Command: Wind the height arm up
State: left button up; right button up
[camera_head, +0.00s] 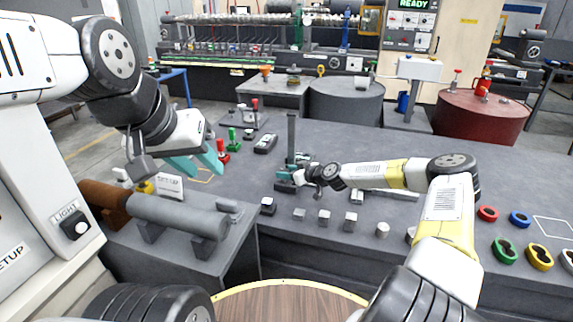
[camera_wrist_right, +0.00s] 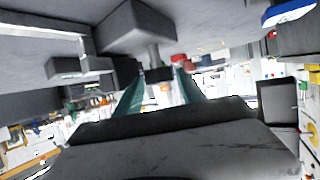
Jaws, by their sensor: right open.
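A dark upright column (camera_head: 291,133) stands on the grey bench, with a teal and dark mechanism low on it. I cannot clearly tell the height arm apart from the parts around it. My right gripper (camera_head: 284,176) is at the column's lower part, and its far side is hidden. In the right wrist view its teal fingers (camera_wrist_right: 158,92) are apart, with no object clearly held between them. A grey block with a short rod (camera_wrist_right: 153,55) shows just beyond the fingertips. My left gripper (camera_head: 202,164) is over the bench's left part, its teal fingers spread and empty.
A grey cylinder (camera_head: 180,215) lies on supports at the left front. Several small grey blocks (camera_head: 324,217) line the bench's front edge. Red (camera_head: 221,150) and green (camera_head: 232,137) pieces stand behind my left gripper. Coloured rings (camera_head: 504,250) lie at the right.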

grip_shut()
jog(key=m+t+h, duration=0.1)
jog(key=m+h, duration=0.1)
jog(key=shift+s+a+m+t+h, duration=0.2)
jog(key=shift+a+m+t+h, duration=0.1)
jog(key=shift+a+t+h, duration=0.1)
jog(key=m+t+h, duration=0.1)
jog(key=m+h, duration=0.1)
jog(key=shift+a+m+h, duration=0.15)
jog(key=shift+m+h, duration=0.15)
jog(key=shift+m, duration=0.1)
jog(key=m+h, duration=0.1)
jog(key=h, duration=0.1)
jog(key=m+h, duration=0.4)
jog(key=shift+a+r+t, duration=0.1)
jog(key=shift+a+t, duration=0.2)
jog(key=shift+a, duration=0.05)
jog(key=m+g+h, duration=0.1)
jog(key=m+h, duration=0.1)
jog(key=m+g+h, duration=0.1)
jog(key=m+h, duration=0.3)
jog(key=shift+w+a+g, duration=0.15)
jog(key=shift+a+g, duration=0.15)
jog(key=shift+g, duration=0.1)
jog(key=shift+w+m+g+h, duration=0.15)
jog(key=shift+m+g+h, duration=1.35)
jog(key=shift+m+g, duration=0.25)
jog(key=shift+m+h, duration=0.3)
jog(key=shift+m, duration=0.05)
